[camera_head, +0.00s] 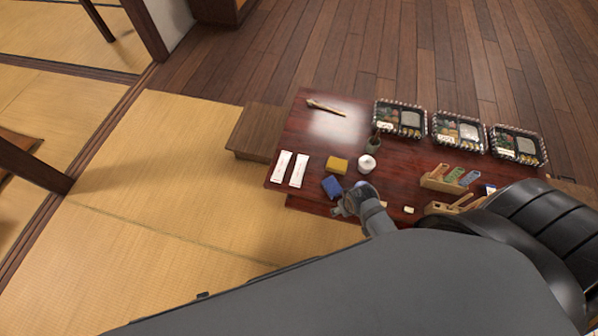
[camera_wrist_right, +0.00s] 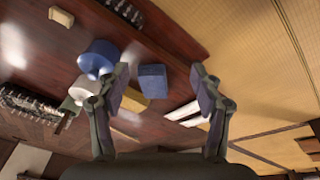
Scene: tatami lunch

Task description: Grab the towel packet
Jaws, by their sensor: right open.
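Two slim white packets, the left one (camera_head: 281,165) and the right one (camera_head: 298,170), lie side by side at the table's left end. They look like wrapped towels. In the right wrist view, white strips (camera_wrist_right: 184,111) show partly behind the right-hand finger. My right gripper (camera_head: 345,207) is at the table's near edge, to the right of and nearer than the packets. In its wrist view the gripper (camera_wrist_right: 160,76) is open and empty. A blue block (camera_head: 332,187) lies beside it; the block (camera_wrist_right: 153,81) appears between the fingers, seemingly beyond them. My left gripper is out of view.
A yellow block (camera_head: 336,165) and a white round pot (camera_head: 367,163) stand near the blue block. Three bento trays, one being (camera_head: 399,118), line the far right. A wooden holder (camera_head: 450,179) is at right. Tatami (camera_head: 180,190) left is clear.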

